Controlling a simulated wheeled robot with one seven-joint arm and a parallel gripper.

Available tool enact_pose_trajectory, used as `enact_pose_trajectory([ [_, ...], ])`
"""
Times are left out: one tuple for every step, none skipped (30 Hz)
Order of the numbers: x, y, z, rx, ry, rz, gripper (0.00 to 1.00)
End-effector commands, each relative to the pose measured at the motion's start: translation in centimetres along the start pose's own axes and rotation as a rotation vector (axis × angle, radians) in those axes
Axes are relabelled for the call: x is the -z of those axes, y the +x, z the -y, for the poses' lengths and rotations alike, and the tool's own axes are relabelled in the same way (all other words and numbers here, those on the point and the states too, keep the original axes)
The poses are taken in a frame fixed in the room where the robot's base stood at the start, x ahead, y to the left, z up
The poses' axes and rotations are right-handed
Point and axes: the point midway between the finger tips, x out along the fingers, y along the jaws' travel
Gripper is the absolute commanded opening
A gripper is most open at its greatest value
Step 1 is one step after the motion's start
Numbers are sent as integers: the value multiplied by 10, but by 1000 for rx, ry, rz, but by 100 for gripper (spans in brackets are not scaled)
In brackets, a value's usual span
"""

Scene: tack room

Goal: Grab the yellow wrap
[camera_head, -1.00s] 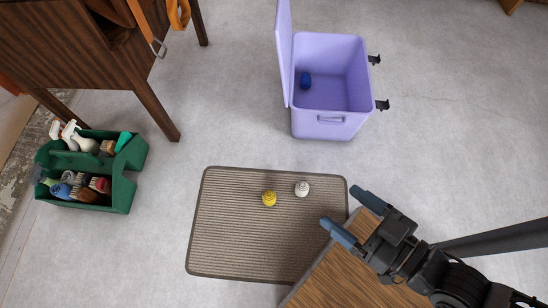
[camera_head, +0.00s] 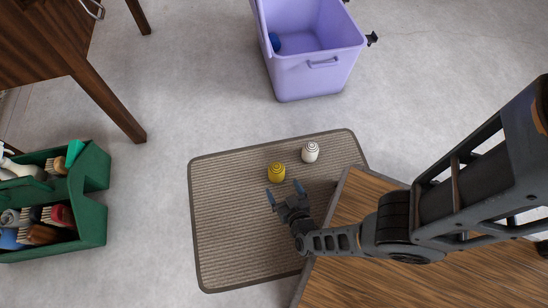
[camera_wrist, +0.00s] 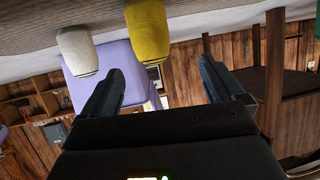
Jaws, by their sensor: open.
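The yellow wrap (camera_head: 276,172) stands on the ribbed mat (camera_head: 225,215), just left of and nearer than the white wrap (camera_head: 310,152). My gripper (camera_head: 285,192) is open and empty, with its fingertips just on the near side of the yellow wrap. In the wrist view the yellow wrap (camera_wrist: 148,32) appears at the top, beyond and roughly between the open fingers of my gripper (camera_wrist: 165,82). The white wrap (camera_wrist: 77,50) is left of it there. No contact between fingers and wrap shows.
A wooden surface (camera_head: 350,205) overlaps the mat's right side, under my arm. An open lilac bin (camera_head: 318,80) with a blue item (camera_head: 275,42) inside stands beyond the mat. A green caddy (camera_head: 90,205) of brushes and bottles is at left. Floor between is clear.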

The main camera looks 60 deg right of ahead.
Motion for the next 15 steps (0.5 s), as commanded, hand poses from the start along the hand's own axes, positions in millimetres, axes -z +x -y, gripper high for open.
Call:
enact_pose_trajectory([
  [-8, 8, -1, -18, -8, -1, 95],
  [-9, 9, -2, -27, -11, -2, 95],
  [-10, 12, -4, -36, -15, -2, 95],
  [-11, 15, -5, -41, -16, -3, 95],
  [-11, 18, -5, -45, -16, -4, 95],
  [-11, 23, -5, -48, -17, -4, 95],
  [-11, 26, -6, -49, -17, -4, 95],
  [-11, 29, -6, -49, -18, -3, 95],
  [-11, 32, -7, -49, -18, -3, 95],
  [-11, 34, -7, -49, -18, -3, 95],
  [-11, 36, -7, -49, -18, -3, 95],
  [-10, 38, -7, -48, -18, -3, 95],
  [-10, 40, -7, -48, -18, -3, 95],
  [-11, 42, -8, -48, -18, -2, 95],
  [-11, 45, -8, -48, -17, -2, 95],
])
